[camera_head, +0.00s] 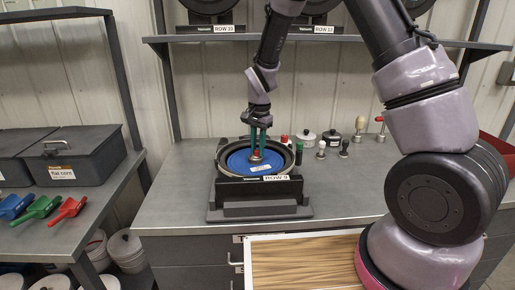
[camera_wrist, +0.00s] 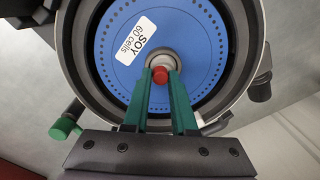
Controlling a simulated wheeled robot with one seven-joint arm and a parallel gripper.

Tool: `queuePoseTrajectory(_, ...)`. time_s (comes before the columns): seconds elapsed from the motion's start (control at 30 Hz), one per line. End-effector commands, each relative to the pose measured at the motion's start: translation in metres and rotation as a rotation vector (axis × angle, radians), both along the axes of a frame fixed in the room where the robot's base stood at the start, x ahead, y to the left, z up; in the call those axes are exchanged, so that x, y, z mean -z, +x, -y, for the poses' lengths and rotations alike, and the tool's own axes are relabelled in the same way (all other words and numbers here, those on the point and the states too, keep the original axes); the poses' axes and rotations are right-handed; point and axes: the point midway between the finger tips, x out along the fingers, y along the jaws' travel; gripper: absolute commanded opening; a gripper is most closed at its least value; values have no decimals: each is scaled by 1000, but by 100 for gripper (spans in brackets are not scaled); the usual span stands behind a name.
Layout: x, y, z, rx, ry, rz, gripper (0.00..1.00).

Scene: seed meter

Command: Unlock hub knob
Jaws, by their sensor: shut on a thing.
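The seed meter (camera_head: 219,172) stands on the workbench behind a label reading ROW 9. A blue seed disc (camera_wrist: 112,84) lies in its round housing, with a white label reading SOY 60 cells. The hub knob (camera_wrist: 160,75) is red and sits at the disc's centre on a pale metal collar (camera_wrist: 165,60). My gripper (camera_wrist: 160,82) reaches down from above with its green fingers shut on the red knob. In the head view my gripper (camera_head: 258,150) stands upright over the disc, and the fingers partly hide the knob.
A green-capped part (camera_wrist: 62,128) sticks out beside the housing. Colored scoops (camera_head: 43,207) and a lidded bin (camera_head: 75,158) are on the left bench.

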Motion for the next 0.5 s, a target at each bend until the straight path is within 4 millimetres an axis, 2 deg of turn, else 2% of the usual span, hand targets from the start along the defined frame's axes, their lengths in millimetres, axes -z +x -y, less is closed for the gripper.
queuePoseTrajectory(0.5, -1, 2, 1, -492, 1, 3, 0)
